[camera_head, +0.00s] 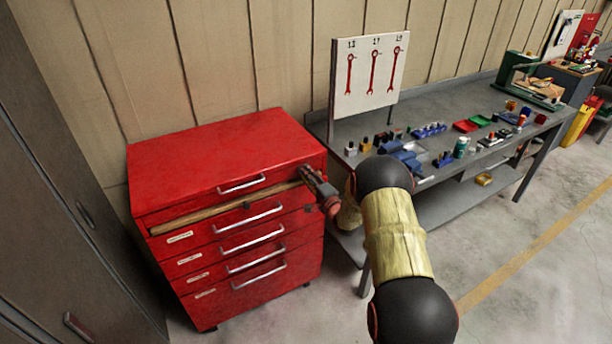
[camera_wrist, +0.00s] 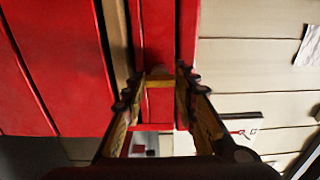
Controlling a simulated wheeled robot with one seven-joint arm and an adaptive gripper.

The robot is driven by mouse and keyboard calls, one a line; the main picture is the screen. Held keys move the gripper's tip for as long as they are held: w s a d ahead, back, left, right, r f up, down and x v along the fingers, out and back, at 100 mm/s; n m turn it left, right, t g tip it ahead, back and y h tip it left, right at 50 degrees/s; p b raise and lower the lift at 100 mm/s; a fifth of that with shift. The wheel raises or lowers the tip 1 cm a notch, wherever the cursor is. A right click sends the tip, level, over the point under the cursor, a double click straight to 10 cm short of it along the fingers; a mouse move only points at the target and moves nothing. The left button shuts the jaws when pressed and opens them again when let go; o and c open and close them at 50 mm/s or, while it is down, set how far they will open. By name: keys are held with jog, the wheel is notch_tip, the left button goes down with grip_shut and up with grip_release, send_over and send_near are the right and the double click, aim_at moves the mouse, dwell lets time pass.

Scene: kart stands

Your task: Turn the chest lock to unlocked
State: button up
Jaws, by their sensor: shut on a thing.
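The red chest (camera_head: 225,160) stands against the wall with several drawers down its front. My gripper (camera_head: 310,178) is at the upper right end of its front. In the wrist view my gripper (camera_wrist: 160,82) has its two fingers on either side of a small yellowish piece, which looks like the chest lock (camera_wrist: 160,78), against the red front. The fingers are closed on it. In the head view the gripper hides the lock, and I cannot tell which way it is turned.
A long wooden bar (camera_head: 220,210) runs across the upper front of the chest, close beside my gripper. A grey workbench (camera_head: 440,105) with many small items and a wrench board (camera_head: 369,75) stands to the right. A dark cabinet (camera_head: 60,190) is at the left. Floor in front is clear.

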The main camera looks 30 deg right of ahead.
dwell(0.5)
jog(key=o, duration=1.2)
jog(key=shift+c, duration=0.2)
jog(key=s, duration=1.2)
jog(key=shift+d, duration=0.25)
jog(key=shift+f, duration=0.1)
